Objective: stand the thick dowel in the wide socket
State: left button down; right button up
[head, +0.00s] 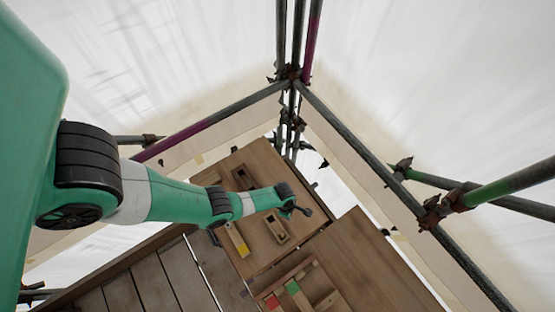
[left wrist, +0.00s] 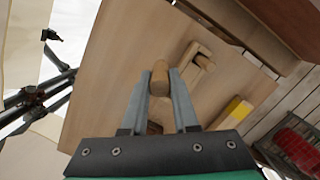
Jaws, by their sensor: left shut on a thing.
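My left gripper (left wrist: 160,88) is shut on a short round wooden dowel (left wrist: 159,78), held between its two fingertips in the left wrist view. In the head view my left gripper (head: 303,211) is above the wooden board, small, and the dowel cannot be made out there. A wooden block with a dark recess (left wrist: 194,60) lies on the board right of the dowel in the left wrist view. In the head view two recessed wooden blocks (head: 276,229) (head: 243,177) lie on the board near the gripper. I cannot tell which is the wide socket. My right gripper is not in view.
A yellow-ended wooden block (head: 237,240) lies on the board (head: 258,160); it also shows in the left wrist view (left wrist: 236,110). A tray with red and green-ended pieces (head: 292,287) is at the bottom. Scaffold poles (head: 365,155) surround the platform. A red mesh-like thing (left wrist: 298,150) is lower right.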

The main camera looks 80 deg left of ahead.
pick_arm(q)
jog(key=s+f+b, duration=0.1)
jog(key=s+f, duration=0.1)
jog(key=s+a+f+n+b, duration=0.1)
jog(key=s+f+b, duration=0.1)
jog(key=s, duration=0.1)
jog(key=s+a+f+n+b, duration=0.1)
jog(key=s+f, duration=0.1)
jog(key=shift+s+f, duration=0.25)
jog(key=shift+s, duration=0.05)
jog(key=shift+f+b, duration=0.25)
jog(key=shift+b, duration=0.2)
jog(key=c, duration=0.7)
grip_release()
jog(key=shift+r, duration=0.1)
jog(key=r+p, duration=0.1)
jog(key=r, duration=0.1)
jog(key=r+p, duration=0.3)
jog(key=p, duration=0.1)
jog(key=shift+s+a+r, duration=0.15)
jog(key=shift+s+r, duration=0.25)
